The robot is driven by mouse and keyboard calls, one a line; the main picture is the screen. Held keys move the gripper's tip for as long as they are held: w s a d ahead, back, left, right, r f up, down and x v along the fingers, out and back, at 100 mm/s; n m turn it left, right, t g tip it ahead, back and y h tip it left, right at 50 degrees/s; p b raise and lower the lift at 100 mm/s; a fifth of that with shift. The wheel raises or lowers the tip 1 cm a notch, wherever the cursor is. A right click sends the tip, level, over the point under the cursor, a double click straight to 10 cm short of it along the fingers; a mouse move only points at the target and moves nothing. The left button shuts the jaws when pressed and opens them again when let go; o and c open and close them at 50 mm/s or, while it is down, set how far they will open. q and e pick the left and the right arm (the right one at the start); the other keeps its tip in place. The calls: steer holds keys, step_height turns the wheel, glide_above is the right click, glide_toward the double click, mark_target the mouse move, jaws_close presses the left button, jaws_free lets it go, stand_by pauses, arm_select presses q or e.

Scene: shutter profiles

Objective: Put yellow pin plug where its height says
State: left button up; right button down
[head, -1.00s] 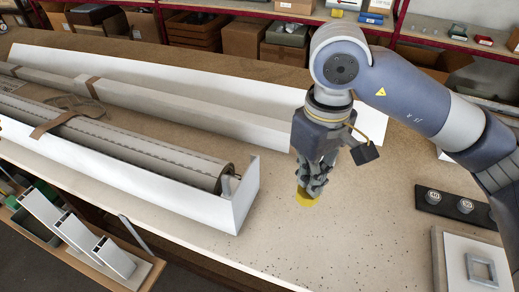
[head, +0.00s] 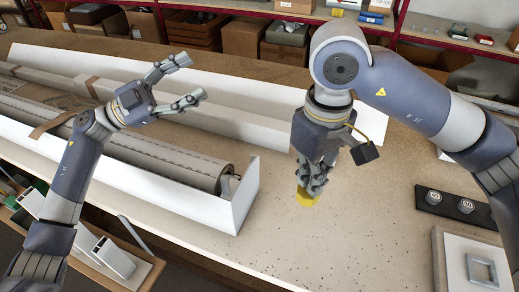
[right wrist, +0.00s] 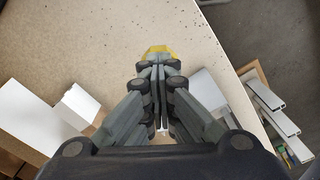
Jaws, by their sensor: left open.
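The yellow pin plug (head: 306,199) is at the fingertips of my right gripper (head: 312,184), over the beige bench top. In the right wrist view my right gripper (right wrist: 160,70) has its fingers close together, with the yellow pin plug (right wrist: 158,50) just beyond the tips. I cannot tell whether it touches the bench. A black plate (head: 465,209) at the right carries two round grey plugs with white numbered tops, apart from my gripper. My left gripper (head: 190,80) is open and empty, above the long white box.
The long white open box (head: 225,205) holds a grey shutter roll (head: 160,155) at the left. A white board with a grey square frame (head: 482,268) lies at the lower right. The bench between is clear.

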arm_select(q)
steer(key=s+d+f+m+g+y, duration=0.1)
steer(key=s+d+g, duration=0.25)
steer(key=d, duration=0.25)
steer(key=s+d+f+m+g, duration=0.1)
steer(key=s+d+g, duration=0.2)
steer(key=d+g, duration=0.2)
steer(key=g+y, duration=0.5)
steer(key=y, duration=0.1)
glide_toward(308, 194)
steer(key=shift+n, duration=0.4)
steer(key=x, duration=0.6)
steer(key=r+x, duration=0.1)
steer(key=x, duration=0.3)
steer(key=shift+w+d, duration=0.4)
steer(key=shift+f, duration=0.1)
steer(key=c, duration=1.2)
arm_select(e)
steer(key=c, duration=1.9)
jaws_free()
